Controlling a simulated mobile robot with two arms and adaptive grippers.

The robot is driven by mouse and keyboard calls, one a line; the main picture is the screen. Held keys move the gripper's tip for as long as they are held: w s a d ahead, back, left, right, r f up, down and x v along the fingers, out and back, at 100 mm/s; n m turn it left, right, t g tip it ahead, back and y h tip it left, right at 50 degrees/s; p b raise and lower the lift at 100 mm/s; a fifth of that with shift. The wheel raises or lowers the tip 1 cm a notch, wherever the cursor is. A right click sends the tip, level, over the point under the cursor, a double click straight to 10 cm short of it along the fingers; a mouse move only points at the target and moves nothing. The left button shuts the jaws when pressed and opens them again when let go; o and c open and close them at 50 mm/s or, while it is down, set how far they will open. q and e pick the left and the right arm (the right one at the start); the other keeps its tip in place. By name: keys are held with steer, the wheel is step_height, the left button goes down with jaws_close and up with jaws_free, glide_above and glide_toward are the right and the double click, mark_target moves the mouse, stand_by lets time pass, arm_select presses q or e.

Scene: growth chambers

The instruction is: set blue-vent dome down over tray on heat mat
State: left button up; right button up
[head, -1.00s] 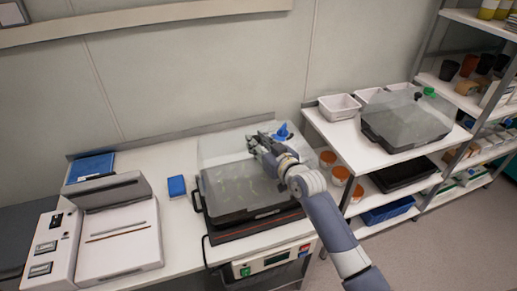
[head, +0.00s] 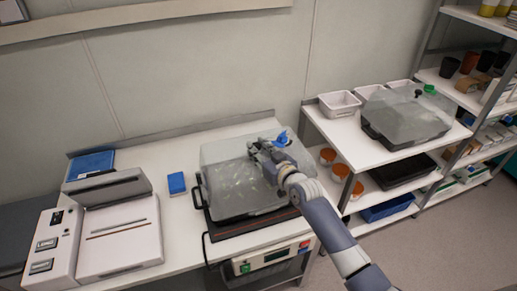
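The clear blue-vent dome (head: 222,152) is over the black tray (head: 203,204) on the heat mat (head: 232,232) at the bench's front right. Its walls look hazy and blur the seedlings. I cannot tell whether its rim rests fully on the tray. The blue vent (head: 281,139) shows at the dome's top right. My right gripper (head: 258,148) is at the dome's top, just left of the vent, and seems shut on it; the fingertips are partly hidden. My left gripper is not in view.
A blue sponge-like block (head: 176,183) and a white device (head: 119,240) are left of the mat. A green-vent dome (head: 405,115) stands on the right shelf with white tubs (head: 339,104). A control box (head: 270,260) is below the mat.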

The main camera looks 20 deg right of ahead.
steer(key=o, duration=0.4)
steer(key=shift+o, duration=0.2)
steer(key=shift+r, duration=0.3)
steer(key=shift+r+p, duration=0.45)
steer(key=shift+p, duration=0.15)
steer(key=b+v, duration=0.2)
steer(key=v, duration=1)
steer(key=shift+f, duration=0.3)
